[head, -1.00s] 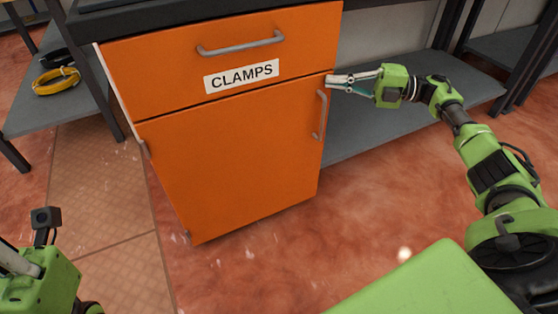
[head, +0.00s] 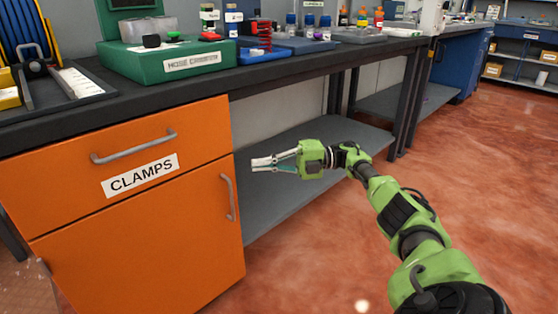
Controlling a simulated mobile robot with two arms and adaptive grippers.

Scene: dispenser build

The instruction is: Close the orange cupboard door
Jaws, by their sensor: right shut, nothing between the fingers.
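The orange cupboard door (head: 150,245) is the lower front of the cabinet at the left. It looks flush with the cabinet front, and its grey vertical handle (head: 228,197) is near its right edge. Above it is an orange drawer (head: 60,192) with a CLAMPS label (head: 140,175) and a grey handle; it looks shut. My right gripper (head: 252,163) is shut and empty. It shows just right of the cabinet's upper right edge, above and to the right of the door handle, apart from the handle. My left gripper is out of view.
A dark worktop (head: 300,72) runs above the cabinet, bearing a green case (head: 170,60), a blue tray (head: 280,46) and bottles. A grey lower shelf (head: 285,180) lies right of the cabinet, behind my right arm. Red floor (head: 480,170) is open at the right.

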